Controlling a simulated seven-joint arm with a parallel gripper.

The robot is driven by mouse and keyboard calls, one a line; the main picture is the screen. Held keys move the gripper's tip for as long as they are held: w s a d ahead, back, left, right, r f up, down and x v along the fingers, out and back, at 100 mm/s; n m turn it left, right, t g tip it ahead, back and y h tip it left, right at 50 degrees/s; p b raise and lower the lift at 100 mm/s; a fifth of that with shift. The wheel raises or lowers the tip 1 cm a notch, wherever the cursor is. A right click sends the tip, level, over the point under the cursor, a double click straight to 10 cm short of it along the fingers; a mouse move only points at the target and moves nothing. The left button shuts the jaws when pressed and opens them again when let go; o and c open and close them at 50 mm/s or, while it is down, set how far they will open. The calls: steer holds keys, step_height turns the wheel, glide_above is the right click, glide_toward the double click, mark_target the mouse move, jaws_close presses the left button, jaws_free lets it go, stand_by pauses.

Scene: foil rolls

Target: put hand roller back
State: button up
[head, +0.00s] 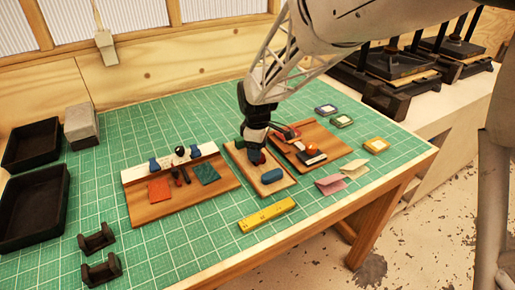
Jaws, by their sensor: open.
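My gripper (254,146) points down over a narrow wooden board (268,187) near the table's middle. It is open, with its fingertips around or just above a small red piece; contact cannot be told. A blue roll (272,175) lies on the same board, just in front of the gripper. I cannot tell for sure which piece is the hand roller. A dark tool with a black knob (180,150) stands on the left board, and a black and red tool (287,133) lies on the right board, partly behind my gripper.
The left board (150,211) holds orange and green sheets and blue pieces. The right board (335,147) holds a dark block with an orange top (312,154). Two black cradles (97,238) and black trays (35,205) stand left. A yellow bar (267,215) lies in front.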

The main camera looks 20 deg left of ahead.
step_height(320, 180, up, 12)
stand_by(0.7)
steer(key=shift+r, duration=0.1)
stand_by(0.4)
steer(key=s+d+r+m, duration=0.2)
steer(key=s+d+m, duration=0.15)
steer(key=d, duration=0.45)
steer(key=s+d+r+m+t, duration=0.1)
steer(key=s+d+m, duration=0.1)
steer(key=s+d, duration=0.35)
steer(key=s+d+r+m, duration=0.2)
steer(key=d+m, duration=0.1)
steer(key=d, duration=0.7)
steer(key=s+d+f+m, duration=0.2)
steer(key=s+d+m, duration=0.3)
steer(key=s, duration=0.3)
steer(key=s+d+f+m+t, duration=0.1)
steer(key=s+d+m, duration=0.3)
steer(key=s+d, duration=0.4)
steer(key=shift+s+d+f+m+t, duration=0.3)
steer(key=shift+s+f+m, duration=0.05)
steer(key=shift+s, duration=0.45)
